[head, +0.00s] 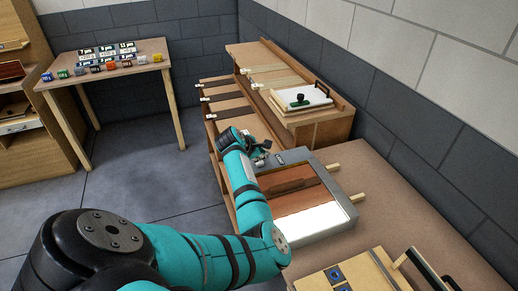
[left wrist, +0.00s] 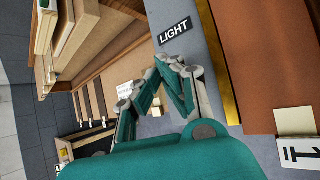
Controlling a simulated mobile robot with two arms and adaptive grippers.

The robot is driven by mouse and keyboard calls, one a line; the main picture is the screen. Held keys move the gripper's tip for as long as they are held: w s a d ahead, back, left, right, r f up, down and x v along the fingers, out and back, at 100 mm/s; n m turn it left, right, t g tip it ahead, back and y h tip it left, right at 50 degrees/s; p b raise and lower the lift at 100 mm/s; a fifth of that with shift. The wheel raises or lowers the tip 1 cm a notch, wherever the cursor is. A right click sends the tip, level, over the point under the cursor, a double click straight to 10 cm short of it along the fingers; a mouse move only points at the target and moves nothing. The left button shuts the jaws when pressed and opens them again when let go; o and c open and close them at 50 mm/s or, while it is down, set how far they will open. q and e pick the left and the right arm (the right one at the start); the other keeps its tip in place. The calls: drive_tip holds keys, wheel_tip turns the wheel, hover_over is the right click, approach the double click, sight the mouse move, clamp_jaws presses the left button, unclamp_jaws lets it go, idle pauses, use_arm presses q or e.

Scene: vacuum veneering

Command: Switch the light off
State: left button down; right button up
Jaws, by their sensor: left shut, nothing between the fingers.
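A grey-framed box (head: 345,205) lies on the bench in the head view, with a brown wooden panel (head: 290,187) inside and a bright, lit-looking white area (head: 312,220) at its near end. In the left wrist view, a black LIGHT label (left wrist: 175,30) sits on the grey frame (left wrist: 212,60). My left gripper (head: 262,152) is at the far left corner of the frame. In the left wrist view, my left gripper (left wrist: 166,64) is shut and empty, its fingertips just below the label. No switch is clearly visible; the fingers may hide it. My right gripper is out of view.
A side table (head: 140,57) with small coloured blocks is at the back left. A wooden board with blue squares (head: 350,278) lies at the near right.

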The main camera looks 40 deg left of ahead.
use_arm(q)
drive_tip(key=shift+f, duration=0.1)
idle(0.4)
drive_tip(key=shift+f, duration=0.35)
drive_tip(key=shift+f, duration=0.6)
idle(0.6)
drive_tip(key=shift+r, duration=0.1)
drive_tip(key=shift+r+p, duration=0.95)
drive_tip(key=shift+p, duration=0.2)
